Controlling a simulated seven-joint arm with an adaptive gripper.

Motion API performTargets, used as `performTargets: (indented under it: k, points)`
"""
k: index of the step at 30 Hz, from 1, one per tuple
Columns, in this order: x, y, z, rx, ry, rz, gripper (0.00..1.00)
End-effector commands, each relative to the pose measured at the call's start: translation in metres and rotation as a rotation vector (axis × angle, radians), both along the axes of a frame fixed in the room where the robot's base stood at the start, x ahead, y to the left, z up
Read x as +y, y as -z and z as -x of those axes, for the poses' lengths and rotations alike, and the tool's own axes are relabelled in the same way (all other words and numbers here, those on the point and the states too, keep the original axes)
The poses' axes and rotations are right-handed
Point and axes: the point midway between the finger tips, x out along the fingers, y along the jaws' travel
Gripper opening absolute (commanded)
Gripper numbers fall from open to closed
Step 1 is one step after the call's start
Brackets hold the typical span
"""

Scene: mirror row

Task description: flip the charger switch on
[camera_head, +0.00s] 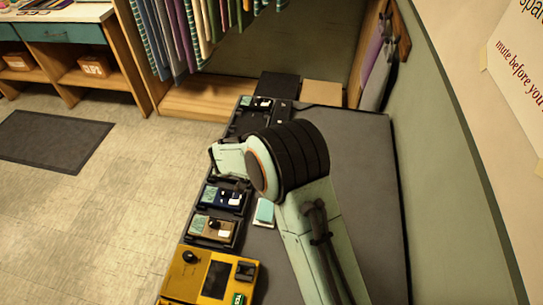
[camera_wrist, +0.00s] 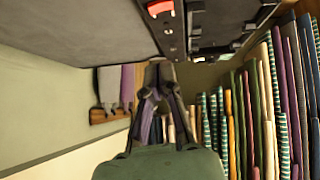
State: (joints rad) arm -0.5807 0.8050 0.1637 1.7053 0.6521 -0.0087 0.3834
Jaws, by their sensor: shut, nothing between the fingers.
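In the wrist view a red rocker switch (camera_wrist: 159,8) with a pale edge shows at the top, on a dark unit that the frame cuts off. It may be the charger switch; I cannot tell which way it is set. My gripper (camera_wrist: 160,72) is shut and empty, with its fingertips below the switch in the picture and apart from it. In the head view my arm covers the middle of the device row, and the red switch and my fingertips cannot be made out.
A grey table (camera_head: 355,150) carries a row along its left edge: a blue unit (camera_head: 223,197), a brown unit (camera_head: 212,231) and a yellow unit (camera_head: 182,284). A pale block (camera_head: 264,212) lies beside them. Hanging cloths (camera_head: 190,35) are behind. The table's right side is largely clear.

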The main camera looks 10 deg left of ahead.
Motion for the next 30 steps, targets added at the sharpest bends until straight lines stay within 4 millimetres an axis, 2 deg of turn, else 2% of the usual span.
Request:
performTargets:
  k: [1,7,14,19,30]
  points:
    - [-0.002,0.01,-0.008,0.003,0.003,0.001,0.0]
    - [-0.006,0.039,-0.038,0.001,0.002,0.001,0.0]
    - [-0.01,0.069,-0.038,0.002,0.0,0.001,0.0]
    - [-0.011,0.077,-0.039,0.0,0.0,0.0,0.0]
    - [-0.013,0.08,-0.038,0.001,0.002,-0.021,0.0]
